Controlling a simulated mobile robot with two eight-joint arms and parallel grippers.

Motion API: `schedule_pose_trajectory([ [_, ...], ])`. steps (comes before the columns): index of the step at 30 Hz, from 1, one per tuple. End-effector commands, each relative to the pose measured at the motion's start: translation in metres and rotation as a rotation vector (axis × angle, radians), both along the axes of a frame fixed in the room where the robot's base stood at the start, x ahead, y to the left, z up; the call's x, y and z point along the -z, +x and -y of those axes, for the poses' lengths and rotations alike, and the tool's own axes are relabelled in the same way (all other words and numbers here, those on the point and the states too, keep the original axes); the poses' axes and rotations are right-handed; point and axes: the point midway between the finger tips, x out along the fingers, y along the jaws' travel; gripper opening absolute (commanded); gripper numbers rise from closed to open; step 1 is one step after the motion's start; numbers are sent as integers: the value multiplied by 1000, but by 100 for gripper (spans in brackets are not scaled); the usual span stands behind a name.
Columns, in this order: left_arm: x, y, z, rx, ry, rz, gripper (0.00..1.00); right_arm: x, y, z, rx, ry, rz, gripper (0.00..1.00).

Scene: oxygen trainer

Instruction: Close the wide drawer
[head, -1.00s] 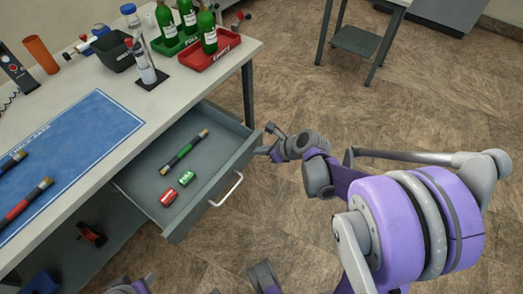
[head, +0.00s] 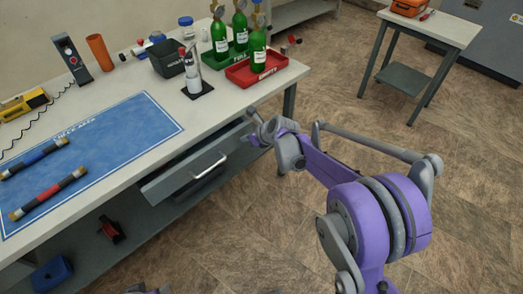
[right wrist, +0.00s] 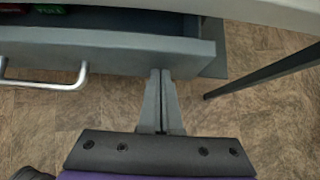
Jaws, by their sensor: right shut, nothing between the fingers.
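The wide drawer (head: 168,187) under the workbench stands a little open, its grey front panel jutting out below the tabletop. Its silver handle (head: 208,166) shows in the head view, and also at the left of the right wrist view (right wrist: 45,82). My right gripper (head: 249,138) is at the right end of the drawer front. In the right wrist view its closed fingers (right wrist: 161,74) meet the lower edge of the drawer front, apparently touching it, with nothing between them.
The workbench (head: 150,150) carries a blue mat (head: 95,135), a red tray (head: 243,75) with a green bottle, a black bin (head: 167,60) and a clear bottle. A small side table (head: 440,30) stands at back right. The floor right of the bench is open.

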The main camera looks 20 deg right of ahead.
Motion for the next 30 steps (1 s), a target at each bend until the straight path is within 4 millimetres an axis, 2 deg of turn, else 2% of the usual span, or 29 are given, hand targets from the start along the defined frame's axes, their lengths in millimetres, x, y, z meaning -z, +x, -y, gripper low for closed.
schedule_pose_trajectory([
  [1,2,0,0,0,0,-1,54,1,10,-4,-2,-1,0,0],
  [6,4,0,0,0,0,-1,54,0,34,-14,-1,0,0,0],
  [12,5,0,0,0,0,-2,54,0,50,-21,0,0,0,0],
  [30,5,0,0,0,0,-2,54,-2,56,-22,3,4,5,0],
])
